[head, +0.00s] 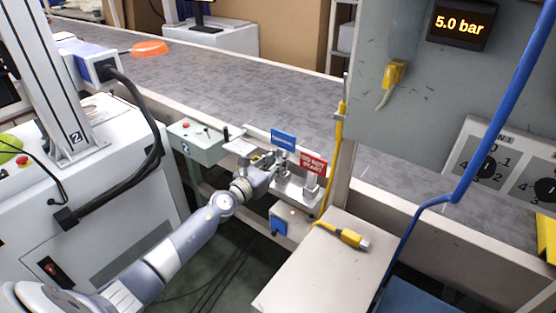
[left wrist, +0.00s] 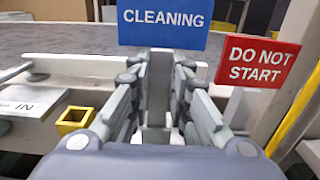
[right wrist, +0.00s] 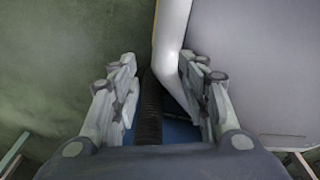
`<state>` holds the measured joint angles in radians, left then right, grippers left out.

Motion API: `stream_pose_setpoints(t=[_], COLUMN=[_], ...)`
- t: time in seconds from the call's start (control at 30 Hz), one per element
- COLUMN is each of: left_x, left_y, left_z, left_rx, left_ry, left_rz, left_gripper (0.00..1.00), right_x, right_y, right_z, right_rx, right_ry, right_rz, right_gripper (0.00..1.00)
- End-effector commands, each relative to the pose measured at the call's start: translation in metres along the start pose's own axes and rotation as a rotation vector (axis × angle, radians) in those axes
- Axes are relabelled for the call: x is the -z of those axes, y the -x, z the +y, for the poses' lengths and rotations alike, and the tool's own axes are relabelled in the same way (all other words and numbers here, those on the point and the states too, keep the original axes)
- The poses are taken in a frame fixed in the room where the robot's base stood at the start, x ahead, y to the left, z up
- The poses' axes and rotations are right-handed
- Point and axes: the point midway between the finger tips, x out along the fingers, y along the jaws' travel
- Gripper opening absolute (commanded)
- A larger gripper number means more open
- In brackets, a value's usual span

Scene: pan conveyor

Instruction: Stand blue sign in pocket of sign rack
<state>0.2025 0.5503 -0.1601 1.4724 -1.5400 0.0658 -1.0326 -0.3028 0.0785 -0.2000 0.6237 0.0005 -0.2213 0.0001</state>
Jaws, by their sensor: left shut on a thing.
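The blue sign (head: 284,138) reads CLEANING in the left wrist view (left wrist: 162,20). My left gripper (head: 277,157) is shut on its grey stem, with the plate upright above the fingers (left wrist: 160,85). The sign rack (head: 290,191) is a light grey holder along the conveyor's near side. A red DO NOT START sign (left wrist: 257,62) stands at its right end. A yellow-rimmed square pocket (left wrist: 75,120) shows empty, left of my left gripper. The stem's lower end is hidden by the fingers. My right gripper (right wrist: 160,95) is open, away from the rack.
A grey control box (head: 195,143) stands left of the rack. A grey cabinet top with a yellow connector (head: 347,236) is in front at right. A dark hose (right wrist: 149,110) and pale pipe (right wrist: 171,40) show between my right fingers.

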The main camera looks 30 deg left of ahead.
Motion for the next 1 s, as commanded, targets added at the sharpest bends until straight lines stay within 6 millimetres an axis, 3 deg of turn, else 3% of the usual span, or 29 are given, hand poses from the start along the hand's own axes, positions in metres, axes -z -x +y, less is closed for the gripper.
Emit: stream_pose_setpoints(t=[0.47, 1.0], left_x=[0.014, 0.027], left_y=[0.0, 0.0], left_z=[0.0, 0.0], left_rx=[0.0, 0.0], left_ry=[0.0, 0.0], left_rz=[-0.001, -0.001], left_gripper=[0.0, 0.0], right_x=[0.0, 0.0], right_y=[-0.014, -0.028], right_z=[-0.011, -0.008], right_rx=[0.012, 0.008], right_ry=[0.003, -0.002], right_rz=[0.003, 0.003], right_gripper=[0.4, 0.4])
